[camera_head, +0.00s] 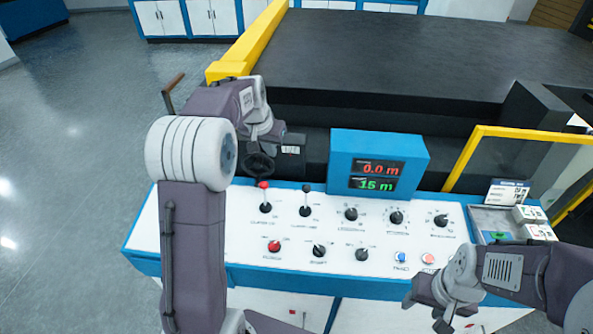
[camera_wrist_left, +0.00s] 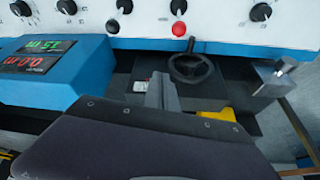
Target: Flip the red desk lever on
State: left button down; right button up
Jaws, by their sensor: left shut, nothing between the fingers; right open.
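The red-knobbed lever (camera_head: 263,186) stands at the back left of the white control panel (camera_head: 228,240). It also shows in the left wrist view (camera_wrist_left: 179,29), near the top middle. A black-knobbed lever (camera_head: 306,188) stands to its right in the head view. My left gripper (camera_head: 270,137) is shut and empty, behind the panel and beyond the red lever, apart from it. Its closed fingers (camera_wrist_left: 160,90) show in the left wrist view, short of the red knob. My right gripper (camera_head: 453,316) is open and empty at the panel's front right.
A black handwheel (camera_head: 260,166) sits just behind the red lever, close to my left gripper. A blue display box (camera_head: 378,165) with red and green readouts stands to the right. Several black dials (camera_head: 397,218) and a red button (camera_head: 274,246) are on the panel. Yellow rails (camera_head: 252,38) edge the machine.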

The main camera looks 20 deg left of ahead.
pick_arm(q)
jog(key=shift+w+a+f+n, duration=0.1)
jog(key=shift+a+f+n, duration=0.05)
jog(key=shift+a+f, duration=0.4)
jog(key=shift+w+a+f+n, duration=0.15)
jog(key=shift+a+f, duration=0.15)
jog(key=shift+a, duration=0.3)
jog(key=shift+s, duration=0.1)
jog(key=shift+f, duration=0.1)
notch_tip(320, 180, down, 9)
jog(key=p, duration=0.3)
jog(key=shift+s, duration=0.25)
